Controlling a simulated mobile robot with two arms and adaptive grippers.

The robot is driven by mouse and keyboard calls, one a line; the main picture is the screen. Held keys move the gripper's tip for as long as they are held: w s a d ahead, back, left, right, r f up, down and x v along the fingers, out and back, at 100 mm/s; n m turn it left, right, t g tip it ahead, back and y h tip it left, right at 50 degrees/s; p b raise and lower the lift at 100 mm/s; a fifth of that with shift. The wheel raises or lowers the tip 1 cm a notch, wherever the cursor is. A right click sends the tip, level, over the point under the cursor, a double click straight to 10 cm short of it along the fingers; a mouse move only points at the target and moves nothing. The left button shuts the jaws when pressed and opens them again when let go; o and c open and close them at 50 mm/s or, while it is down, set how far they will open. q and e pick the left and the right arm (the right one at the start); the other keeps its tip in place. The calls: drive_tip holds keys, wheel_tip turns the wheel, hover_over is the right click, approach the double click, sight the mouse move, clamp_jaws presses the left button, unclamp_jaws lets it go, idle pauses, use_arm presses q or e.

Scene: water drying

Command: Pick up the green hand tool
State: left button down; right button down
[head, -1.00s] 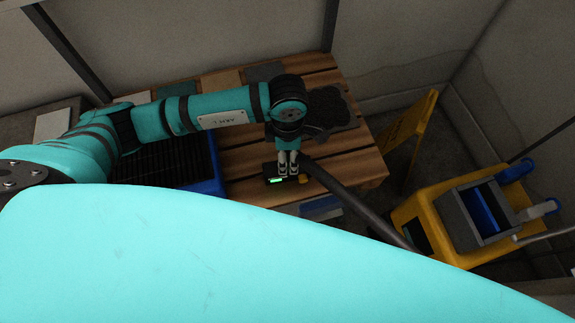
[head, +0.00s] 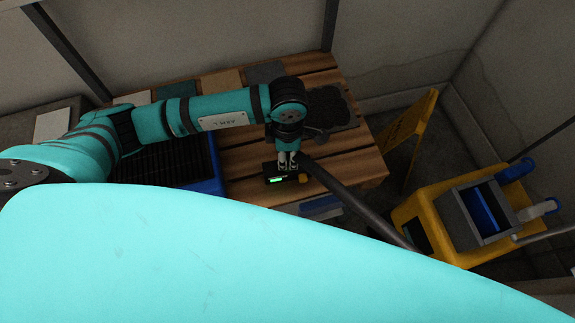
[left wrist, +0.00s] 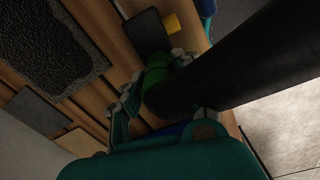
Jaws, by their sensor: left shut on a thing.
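The green hand tool (left wrist: 157,72) shows in the left wrist view as a green part at the end of a thick black tube. My left gripper (left wrist: 153,88) is shut on this green part, with its fingers at either side. In the head view my left gripper (head: 287,161) points down over the front right of the wooden table. The black tube (head: 360,207) runs from beside the fingers down to the right. The green part is hidden there by the gripper and tube. My right gripper is not in view.
A black device (head: 271,170) with a lit green display and a yellow knob lies by the fingers on the slatted wooden table (head: 350,165). A blue crate (head: 214,170) stands left. A yellow mop bucket (head: 410,211) and yellow sign (head: 408,125) stand right.

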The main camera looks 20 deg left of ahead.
use_arm(q)
wheel_tip(320, 180, up, 4)
drive_tip(key=p, duration=0.2)
drive_tip(key=shift+r+p, duration=0.25)
drive_tip(key=shift+p, duration=0.15)
drive_tip(key=s+d, duration=0.3)
drive_tip(key=s, duration=0.4)
drive_tip(key=s+d+p, duration=0.1)
drive_tip(key=s+d, duration=0.3)
drive_tip(key=s, duration=0.3)
drive_tip(key=shift+s+r, duration=0.15)
drive_tip(key=shift+r, duration=0.15)
drive_tip(key=shift+d, duration=0.1)
